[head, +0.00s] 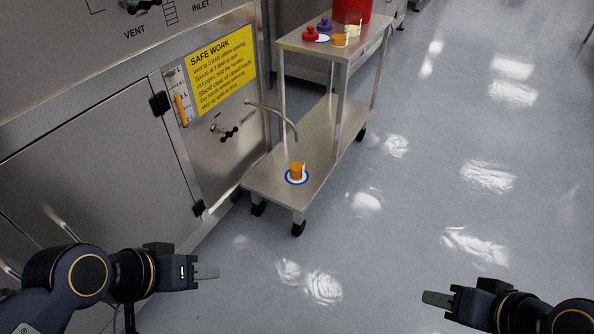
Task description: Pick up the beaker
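A small beaker with orange contents (297,170) stands upright on a white disc with a blue rim (290,181), on the lower shelf of a steel cart. It sits under the tip of a curved metal spout (284,117). My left gripper (207,272) is at the lower left, in front of the steel cabinet and well apart from the beaker. My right gripper (436,298) is at the lower right over open floor, far from the cart. Both grippers appear edge-on, so the gap between their fingers cannot be made out. Nothing is visible in either.
The cart's upper shelf (300,42) carries a red container (352,9), red (310,34) and purple (325,25) knobbed items, and an orange cup (339,40). The steel cabinet (90,180) with a yellow sign (222,68) fills the left. Floor (420,200) at right is clear.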

